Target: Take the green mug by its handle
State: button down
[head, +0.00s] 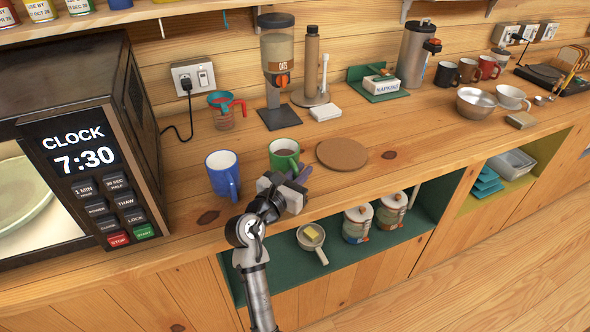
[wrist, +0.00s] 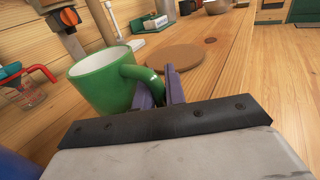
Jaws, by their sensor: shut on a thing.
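The green mug (head: 284,153) stands upright on the wooden counter, beside the blue mug and left of a round cork mat. In the wrist view the green mug (wrist: 104,80) fills the left middle, with its handle (wrist: 148,80) toward the fingers. My gripper (head: 300,178) is at the mug's near right side. In the wrist view my gripper's purple fingers (wrist: 160,90) are shut on the handle, one on each side of it. The lower part of the handle is hidden behind the fingers.
A blue mug (head: 222,172) stands close to the left of the green mug. The cork mat (head: 342,154) lies to the right. A measuring cup (head: 224,112) and an oats dispenser (head: 278,75) stand behind. A microwave (head: 90,140) is at left.

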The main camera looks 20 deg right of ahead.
jog(key=shift+r, duration=0.25)
notch_tip(320, 180, up, 19)
dwell(1.1)
